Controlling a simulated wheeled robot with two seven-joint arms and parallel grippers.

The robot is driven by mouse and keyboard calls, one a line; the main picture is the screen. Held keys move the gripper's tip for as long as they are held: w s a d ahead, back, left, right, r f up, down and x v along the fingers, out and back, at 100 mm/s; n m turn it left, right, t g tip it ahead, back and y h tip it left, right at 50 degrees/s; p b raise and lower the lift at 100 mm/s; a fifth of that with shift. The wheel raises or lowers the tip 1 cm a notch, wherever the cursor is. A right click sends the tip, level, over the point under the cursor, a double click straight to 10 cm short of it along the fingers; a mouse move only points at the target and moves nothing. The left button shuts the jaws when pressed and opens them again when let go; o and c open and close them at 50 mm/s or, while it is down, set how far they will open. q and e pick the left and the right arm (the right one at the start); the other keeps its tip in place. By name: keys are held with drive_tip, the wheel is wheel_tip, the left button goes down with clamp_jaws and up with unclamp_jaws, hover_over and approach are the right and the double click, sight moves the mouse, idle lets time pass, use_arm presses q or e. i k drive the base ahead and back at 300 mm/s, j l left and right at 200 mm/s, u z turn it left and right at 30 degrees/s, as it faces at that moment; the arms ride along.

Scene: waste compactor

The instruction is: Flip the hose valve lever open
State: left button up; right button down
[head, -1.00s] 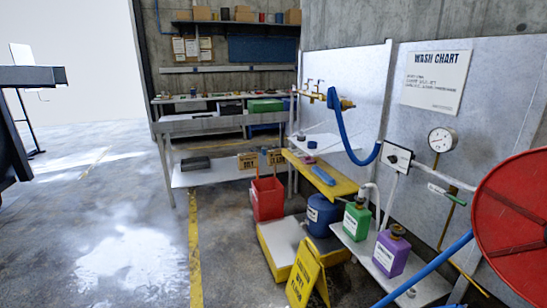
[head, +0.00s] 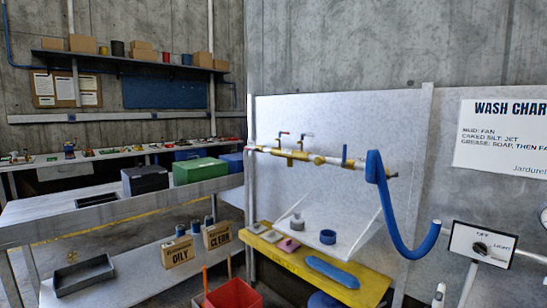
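A brass manifold (head: 310,158) runs along the grey wall panel. A small red lever (head: 283,133) and a bluish lever (head: 306,135) stand up from its left part. An upright blue lever (head: 344,155) sits farther right, next to the blue hose (head: 400,225). The hose hangs from the manifold's right end and curves down, then up to the right. I cannot tell which of these levers, if any, is the hose valve lever. Neither of my grippers is in view.
A dial box (head: 482,244) marked OFF and LIGHT is at the right. Below the manifold are a white shelf (head: 355,218) and a yellow shelf (head: 372,288). A red bucket (head: 233,295) stands at the bottom. A workbench (head: 90,218) with boxes fills the left.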

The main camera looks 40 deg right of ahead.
sight(344, 165)
drive_tip(key=i+z, duration=0.1)
drive_tip(key=i, duration=0.75)
drive_tip(key=i+j, duration=0.15)
drive_tip(key=i, duration=0.65)
drive_tip(key=i+z, duration=0.2)
drive_tip(key=z, duration=0.2)
drive_tip(key=i+z, duration=0.45)
drive_tip(key=z, duration=0.3)
drive_tip(key=i+j+z, duration=0.1)
drive_tip(key=z, duration=0.3)
drive_tip(key=i+z, duration=0.25)
drive_tip(key=z, duration=0.15)
drive_tip(key=i+z, duration=0.2)
drive_tip(key=z, duration=0.25)
drive_tip(key=i+j+z, duration=0.15)
drive_tip(key=z, duration=0.25)
drive_tip(key=i, duration=0.05)
